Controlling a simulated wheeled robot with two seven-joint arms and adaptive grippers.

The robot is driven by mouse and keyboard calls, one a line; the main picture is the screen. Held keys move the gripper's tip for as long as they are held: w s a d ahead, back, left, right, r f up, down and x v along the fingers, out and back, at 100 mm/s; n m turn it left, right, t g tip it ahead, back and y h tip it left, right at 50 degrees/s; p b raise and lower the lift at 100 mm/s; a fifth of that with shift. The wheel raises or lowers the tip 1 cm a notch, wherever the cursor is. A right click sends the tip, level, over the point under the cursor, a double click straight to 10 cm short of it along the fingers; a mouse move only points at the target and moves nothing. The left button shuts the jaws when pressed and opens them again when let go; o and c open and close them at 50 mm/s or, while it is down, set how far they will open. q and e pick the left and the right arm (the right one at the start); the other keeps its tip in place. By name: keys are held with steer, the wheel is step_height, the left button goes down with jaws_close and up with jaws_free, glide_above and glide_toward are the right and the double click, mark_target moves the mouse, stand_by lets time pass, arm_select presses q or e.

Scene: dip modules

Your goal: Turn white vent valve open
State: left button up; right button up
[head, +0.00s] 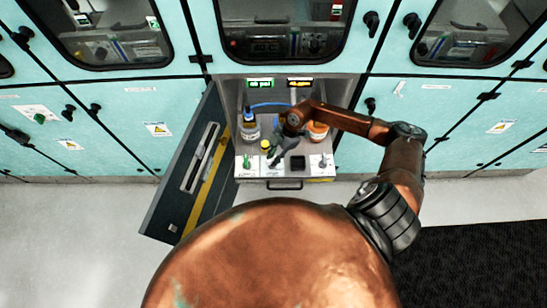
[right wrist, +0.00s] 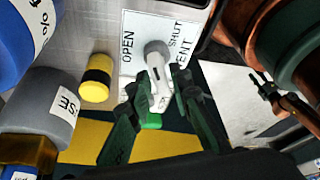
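The white vent valve (right wrist: 160,82) shows in the right wrist view as a white lever on a round grey hub. Its white plate (right wrist: 137,22) reads OPEN on the left and SHUT on the right, with a partly covered VENT below. The lever points down in that view. My right gripper (right wrist: 163,92) has its dark green fingers apart, one on each side of the lever; contact is unclear. In the head view my right gripper (head: 285,147) hangs over the valve panel and hides most of the valve. My left gripper is not in view.
A blue-topped bottle (head: 249,127) and an orange container (head: 318,131) stand on the shelf. A green valve (head: 247,161) and another valve (head: 322,161) flank the panel. An open cabinet door (head: 183,175) hangs at left.

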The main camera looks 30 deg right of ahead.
jaws_close()
steer(key=shift+n, duration=0.3)
steer(key=n, duration=0.1)
steer(key=n+g, duration=0.1)
steer(key=n, duration=0.1)
steer(key=n+g, duration=0.1)
steer(key=shift+w+b, duration=0.25)
steer(key=shift+b, duration=0.15)
steer(key=n+g+h+b, duration=0.1)
steer(key=n, duration=0.3)
steer(key=shift+n, duration=0.4)
steer(key=shift+w+a+n+g+h+b, duration=0.1)
steer(key=shift+n+g+h+b, duration=0.45)
steer(key=shift+n, duration=0.95)
steer(key=shift+o, duration=1.7)
jaws_free()
